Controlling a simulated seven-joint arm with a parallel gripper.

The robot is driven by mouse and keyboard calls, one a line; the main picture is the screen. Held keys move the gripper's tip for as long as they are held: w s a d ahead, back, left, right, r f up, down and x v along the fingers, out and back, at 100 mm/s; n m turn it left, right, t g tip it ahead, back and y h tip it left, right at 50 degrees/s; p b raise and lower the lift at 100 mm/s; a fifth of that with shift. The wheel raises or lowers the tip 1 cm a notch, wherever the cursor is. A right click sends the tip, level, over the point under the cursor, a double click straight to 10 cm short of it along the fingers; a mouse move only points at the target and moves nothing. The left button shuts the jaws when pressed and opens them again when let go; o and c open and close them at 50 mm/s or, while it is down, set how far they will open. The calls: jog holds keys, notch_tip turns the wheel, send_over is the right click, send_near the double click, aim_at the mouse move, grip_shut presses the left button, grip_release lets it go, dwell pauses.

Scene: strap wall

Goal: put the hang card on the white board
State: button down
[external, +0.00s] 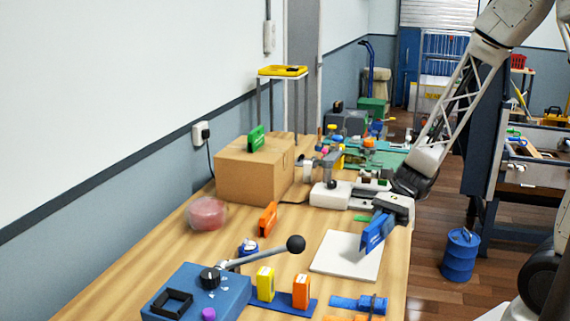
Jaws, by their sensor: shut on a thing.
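A blue hang card (377,232) is in my gripper (388,214), tilted, with its lower end over the right part of the white board (336,264). My gripper is shut on the card's upper end. The white board lies flat on the wooden table, near its right edge. I cannot tell from this view whether the card's lower edge touches the board. The fingertips are small and partly hidden by the gripper body and the card.
A blue box with a lever (205,294) stands front left of the board. A yellow block (265,284) and an orange block (301,292) stand near it. A cardboard box (254,172) with a green card on top stands behind. An orange card (268,218) stands on the table.

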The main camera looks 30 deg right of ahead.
send_over(356, 247)
jog(key=shift+f, duration=0.25)
jog(key=shift+f, duration=0.1)
jog(key=shift+f, duration=1.65)
jog(key=shift+f, duration=0.15)
jog(key=c, duration=1)
grip_release()
jog(key=shift+v, duration=6.05)
jog(key=shift+r, duration=0.2)
